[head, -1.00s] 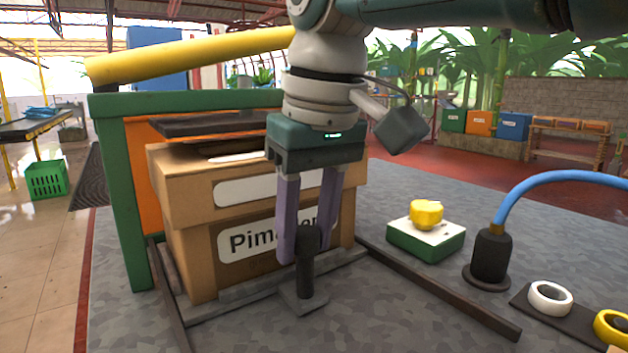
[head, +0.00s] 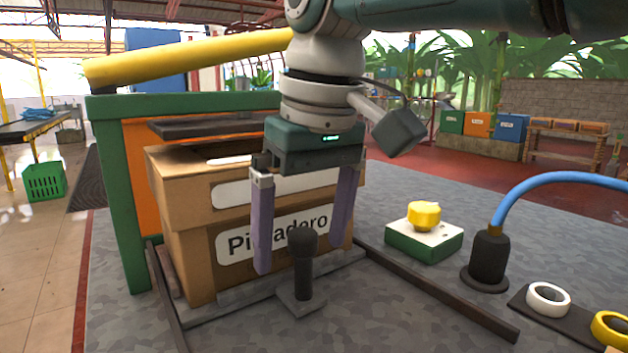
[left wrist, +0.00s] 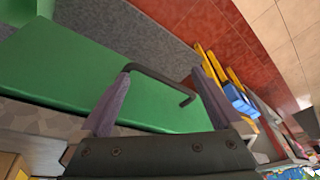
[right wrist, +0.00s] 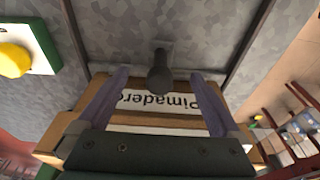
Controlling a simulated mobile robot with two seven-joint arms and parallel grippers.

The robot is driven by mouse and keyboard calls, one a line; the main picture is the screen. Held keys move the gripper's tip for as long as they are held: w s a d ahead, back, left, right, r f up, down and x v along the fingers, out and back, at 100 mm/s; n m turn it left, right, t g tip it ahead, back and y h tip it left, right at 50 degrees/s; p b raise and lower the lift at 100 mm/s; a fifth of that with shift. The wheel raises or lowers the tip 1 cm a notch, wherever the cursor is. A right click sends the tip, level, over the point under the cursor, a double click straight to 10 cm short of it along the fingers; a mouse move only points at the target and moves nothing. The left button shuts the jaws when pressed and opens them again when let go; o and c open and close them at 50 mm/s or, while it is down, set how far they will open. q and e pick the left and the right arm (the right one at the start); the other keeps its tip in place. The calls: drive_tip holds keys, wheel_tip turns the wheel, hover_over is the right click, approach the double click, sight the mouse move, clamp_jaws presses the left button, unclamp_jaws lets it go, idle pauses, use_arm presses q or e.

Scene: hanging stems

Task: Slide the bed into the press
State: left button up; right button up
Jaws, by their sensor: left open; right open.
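The bed (head: 230,302) is a low grey plate on the bench, between two dark rails, with an upright black knob handle (head: 303,265) at its front. A cardboard box (head: 185,240) labelled "Pimadero" stands on it, before the green and orange press (head: 122,200). My right gripper (head: 301,257) is open, its purple fingers spread either side of the knob without visibly gripping it. The right wrist view shows the knob (right wrist: 160,78) between the fingertips. My left gripper (left wrist: 163,73) is open in the left wrist view, over a green panel (left wrist: 70,65) with a bent black bar (left wrist: 160,82).
A green block with a yellow button (head: 425,215) stands right of the right rail (head: 440,288). Farther right are a black stand (head: 488,258) with a blue hose and a dark strip with white and yellow rings (head: 548,299). A yellow beam (head: 190,58) crosses above the press.

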drive_tip(key=shift+r+p, duration=4.05)
drive_tip(key=shift+p, duration=0.35)
